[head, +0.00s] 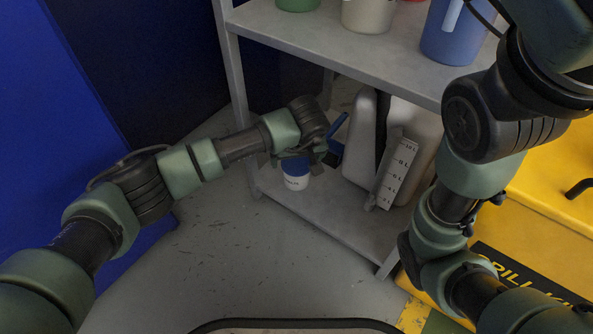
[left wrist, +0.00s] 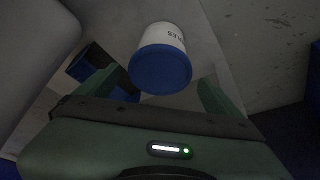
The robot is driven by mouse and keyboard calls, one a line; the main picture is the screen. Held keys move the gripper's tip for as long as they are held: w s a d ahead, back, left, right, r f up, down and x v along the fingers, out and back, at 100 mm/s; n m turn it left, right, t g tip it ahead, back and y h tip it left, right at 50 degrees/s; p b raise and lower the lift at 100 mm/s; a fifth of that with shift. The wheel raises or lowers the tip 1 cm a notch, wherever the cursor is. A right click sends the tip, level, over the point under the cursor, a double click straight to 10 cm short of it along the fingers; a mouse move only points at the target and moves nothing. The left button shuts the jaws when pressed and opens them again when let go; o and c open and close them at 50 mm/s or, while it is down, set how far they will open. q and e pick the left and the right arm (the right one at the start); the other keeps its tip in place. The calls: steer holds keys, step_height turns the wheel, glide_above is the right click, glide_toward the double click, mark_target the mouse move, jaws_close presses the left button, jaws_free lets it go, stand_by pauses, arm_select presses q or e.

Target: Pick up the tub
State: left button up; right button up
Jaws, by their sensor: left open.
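The tub (head: 296,175) is a small white container with a blue lid, and it is at the lower shelf's left end in the head view. In the left wrist view the tub (left wrist: 161,58) shows its blue lid toward the camera and dark lettering on its white side. My left gripper (head: 305,160) is at the tub, partly covering its lid in the head view. In the left wrist view the left gripper's fingers (left wrist: 160,88) are open, one on each side of the lid, with visible gaps. My right arm is at the right of the head view, but its gripper is not seen.
The grey shelf unit (head: 330,214) has an upper board (head: 330,43) above my left gripper, holding a blue container (head: 452,38) and others. White jugs (head: 359,140) and a marked white piece (head: 397,173) stand right of the tub. A yellow box (head: 556,190) stands at right.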

arm_select(q)
steer(key=b+x, duration=0.1)
steer(key=x, duration=0.1)
steer(key=b+x, duration=0.2)
steer(key=s+b+x, duration=0.1)
steer(key=b+x, duration=0.1)
steer(key=shift+d+f, duration=0.15)
steer(key=shift+f, duration=0.05)
steer(key=shift+w+f+b, duration=0.2)
steer(key=shift+w+b, duration=0.05)
steer(key=shift+b, duration=0.15)
steer(key=shift+r, duration=0.1)
steer(key=c, duration=1.6)
